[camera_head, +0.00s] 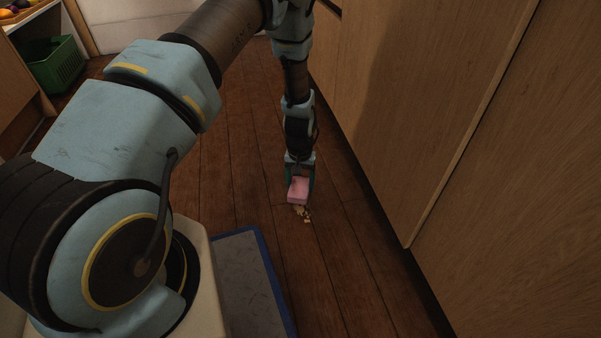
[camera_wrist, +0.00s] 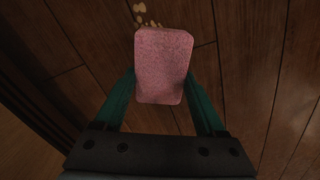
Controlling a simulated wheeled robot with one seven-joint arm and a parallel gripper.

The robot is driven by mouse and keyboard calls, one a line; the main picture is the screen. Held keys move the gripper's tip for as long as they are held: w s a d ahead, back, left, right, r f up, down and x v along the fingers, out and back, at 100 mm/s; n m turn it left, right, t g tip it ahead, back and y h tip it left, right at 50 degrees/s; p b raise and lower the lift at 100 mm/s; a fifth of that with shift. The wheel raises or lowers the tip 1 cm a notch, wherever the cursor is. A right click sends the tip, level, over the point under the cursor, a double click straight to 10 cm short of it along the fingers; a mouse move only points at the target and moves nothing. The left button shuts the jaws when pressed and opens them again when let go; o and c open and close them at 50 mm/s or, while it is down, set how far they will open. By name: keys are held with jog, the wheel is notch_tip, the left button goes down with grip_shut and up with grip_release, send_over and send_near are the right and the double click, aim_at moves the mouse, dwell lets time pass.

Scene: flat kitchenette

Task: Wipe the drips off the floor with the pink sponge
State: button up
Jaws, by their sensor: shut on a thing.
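The pink sponge (camera_head: 298,190) is held in my gripper (camera_head: 300,178) low over the wooden floor, and I cannot tell whether it touches the boards. In the wrist view the sponge (camera_wrist: 164,65) sits between the two green fingers of my gripper (camera_wrist: 163,84), which are shut on its sides. The drips (camera_head: 302,213) are pale yellowish spots on the floor just in front of the sponge. In the wrist view the drips (camera_wrist: 141,10) show at the top edge, partly hidden by the sponge.
Wooden cabinet fronts (camera_head: 430,110) run along the right side. A grey mat with a blue edge (camera_head: 245,270) lies on the floor near my base. A green crate (camera_head: 55,64) stands at the far left. The floor boards (camera_head: 235,165) left of the sponge are clear.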

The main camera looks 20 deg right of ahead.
jog(key=shift+r+p, duration=0.8)
jog(key=shift+r, duration=0.55)
